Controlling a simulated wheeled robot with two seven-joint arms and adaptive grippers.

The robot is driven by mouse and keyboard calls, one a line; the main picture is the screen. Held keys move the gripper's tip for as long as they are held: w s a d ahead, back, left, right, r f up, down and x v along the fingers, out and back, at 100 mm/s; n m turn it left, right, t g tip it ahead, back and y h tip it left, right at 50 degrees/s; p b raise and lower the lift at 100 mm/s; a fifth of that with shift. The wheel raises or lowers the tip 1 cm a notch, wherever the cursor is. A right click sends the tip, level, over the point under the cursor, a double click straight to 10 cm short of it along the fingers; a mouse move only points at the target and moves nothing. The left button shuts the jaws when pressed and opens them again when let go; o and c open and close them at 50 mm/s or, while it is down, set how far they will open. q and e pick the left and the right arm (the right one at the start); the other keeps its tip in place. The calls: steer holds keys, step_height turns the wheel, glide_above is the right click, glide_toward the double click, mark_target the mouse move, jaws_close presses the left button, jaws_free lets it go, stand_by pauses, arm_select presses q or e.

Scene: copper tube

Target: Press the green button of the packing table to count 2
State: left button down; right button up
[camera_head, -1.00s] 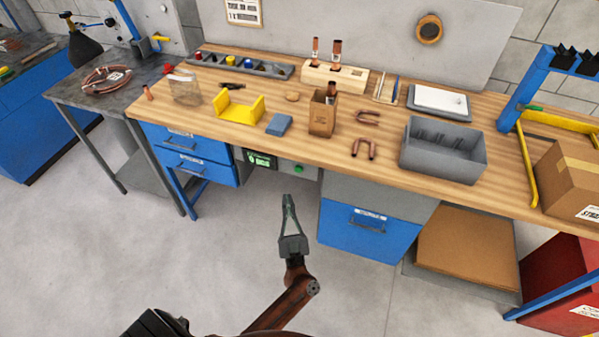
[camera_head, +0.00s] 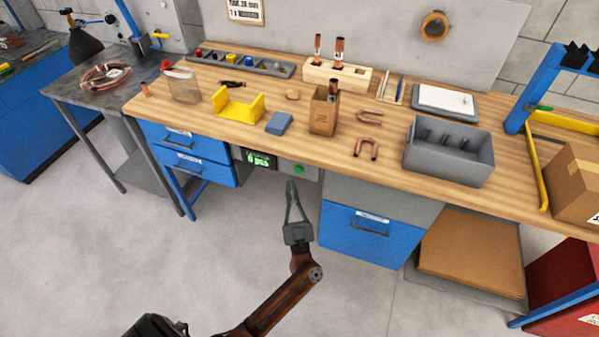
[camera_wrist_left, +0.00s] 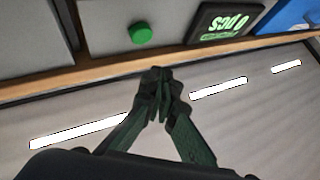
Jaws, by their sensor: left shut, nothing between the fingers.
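The packing table (camera_head: 200,105) has a grey panel under its front edge with a round green button (camera_head: 298,169) and a small display (camera_head: 259,159) to the button's left. In the left wrist view the button (camera_wrist_left: 142,34) stands out from the panel, and the display (camera_wrist_left: 228,18) appears upside down, reading 0 pcs. My left gripper (camera_head: 291,184) is shut and empty, its tips just below and in front of the button in the head view. In the wrist view its tips (camera_wrist_left: 158,72) sit apart from the button in the picture. My right gripper is not in view.
Blue drawers (camera_head: 187,153) flank the panel on the left and a blue drawer unit (camera_head: 362,236) on the right. The wooden edge overhangs the panel. On top are a yellow holder (camera_head: 238,107), a grey bin (camera_head: 449,165) and copper pieces. The floor in front is clear.

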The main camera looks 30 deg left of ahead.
mark_target(298, 170)
arm_select(q)
steer(key=w, duration=0.3)
steer(key=shift+w+a, duration=0.1)
steer(key=shift+a, duration=0.25)
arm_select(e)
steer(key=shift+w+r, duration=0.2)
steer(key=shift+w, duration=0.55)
arm_select(q)
steer(key=shift+w, duration=0.1)
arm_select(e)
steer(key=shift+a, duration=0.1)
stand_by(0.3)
arm_select(q)
steer(key=shift+w+a, duration=0.15)
steer(key=shift+w, duration=0.1)
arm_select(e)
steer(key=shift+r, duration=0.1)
